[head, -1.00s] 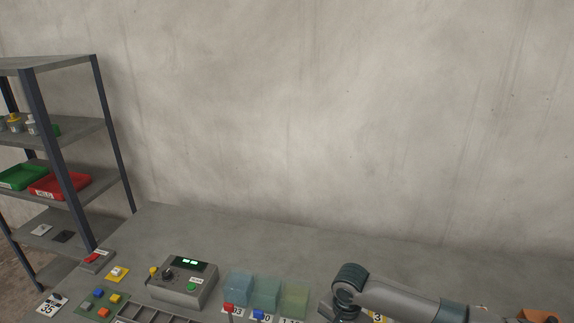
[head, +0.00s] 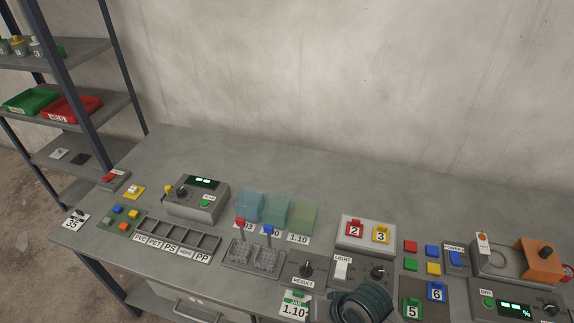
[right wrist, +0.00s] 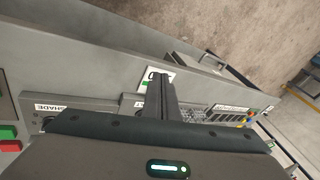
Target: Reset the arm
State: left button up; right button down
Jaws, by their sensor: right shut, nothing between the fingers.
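My right arm shows in the head view only as a dark ribbed part at the bottom edge, in front of the light box and the knob panel; its gripper is not visible there. In the right wrist view my right gripper (right wrist: 161,82) is shut with nothing between its fingers. It points over the bench front, close to the white and green label card (right wrist: 157,79), which also shows in the head view (head: 294,304). I cannot tell whether it touches anything. My left gripper is in neither view.
The grey bench (head: 330,180) has a clear back strip along the wall. A shelf rack (head: 75,105) stands left.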

jog(key=s+d+r+n+t+h, duration=0.15)
jog(key=s+d+h, duration=0.25)
jog(key=s+d, duration=1.1)
notch_tip(320, 180, down, 35)
jog(key=g+b, duration=0.2)
jog(key=b, duration=0.6)
jog(key=s+d+f+b, duration=0.2)
jog(key=s+f+b, duration=0.1)
jog(key=s+f, duration=0.6)
jog(key=s+d+f+n+g+b, duration=0.1)
jog(key=s+f+b, duration=0.3)
jog(key=s+f, duration=0.5)
notch_tip(320, 180, down, 8)
jog(key=shift+d+f, duration=0.2)
jog(key=shift+d, duration=0.25)
jog(key=shift+s, duration=0.1)
